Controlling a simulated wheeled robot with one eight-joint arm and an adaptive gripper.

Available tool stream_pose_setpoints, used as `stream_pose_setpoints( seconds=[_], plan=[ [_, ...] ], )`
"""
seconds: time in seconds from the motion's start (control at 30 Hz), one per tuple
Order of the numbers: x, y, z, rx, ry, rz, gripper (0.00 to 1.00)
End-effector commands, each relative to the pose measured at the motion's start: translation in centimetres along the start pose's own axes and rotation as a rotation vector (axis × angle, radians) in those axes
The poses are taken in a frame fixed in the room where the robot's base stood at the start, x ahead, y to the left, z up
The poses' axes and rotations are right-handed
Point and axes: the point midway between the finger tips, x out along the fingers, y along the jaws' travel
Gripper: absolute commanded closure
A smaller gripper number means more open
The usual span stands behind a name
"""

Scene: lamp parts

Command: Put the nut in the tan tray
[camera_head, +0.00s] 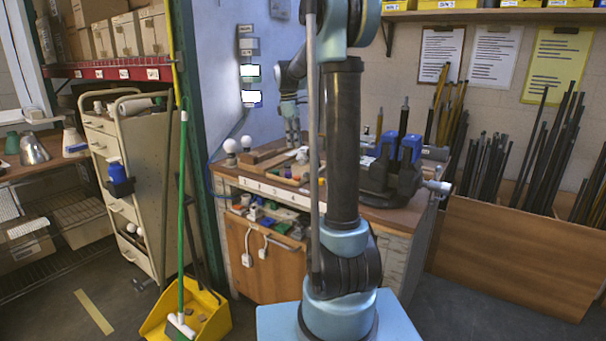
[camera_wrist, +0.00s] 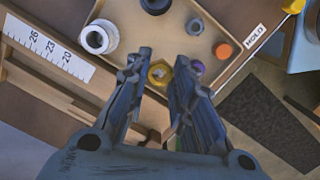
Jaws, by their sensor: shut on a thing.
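In the wrist view, my gripper (camera_wrist: 164,58) points down over a tan tray (camera_wrist: 232,75) with a "HOLD" label on its rim. The brass-coloured nut (camera_wrist: 159,73) is between my two fingers, and they are shut on it. The view from above does not show how high the nut is over the tray floor. In the head view, my gripper (camera_head: 291,128) is over the far left part of the workbench; the nut is too small to make out there.
The tray holds a white ring (camera_wrist: 97,38), a grey washer (camera_wrist: 195,27), an orange cap (camera_wrist: 223,50) and a purple piece (camera_wrist: 197,67) close to the right finger. A ruler strip (camera_wrist: 48,47) lies left. White bulbs (camera_head: 230,146) stand at the bench's left end.

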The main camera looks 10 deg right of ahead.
Motion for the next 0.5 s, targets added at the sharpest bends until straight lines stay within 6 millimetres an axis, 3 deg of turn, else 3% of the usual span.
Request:
stream_pose_setpoints(
  seconds=[0.3, 0.5],
  plan=[
    [0.3, 0.6, 1.2, 0.017, 0.000, -0.002, 0.99],
    [3.1, 0.6, 1.1, 0.019, 0.000, -0.002, 0.99]
  ],
)
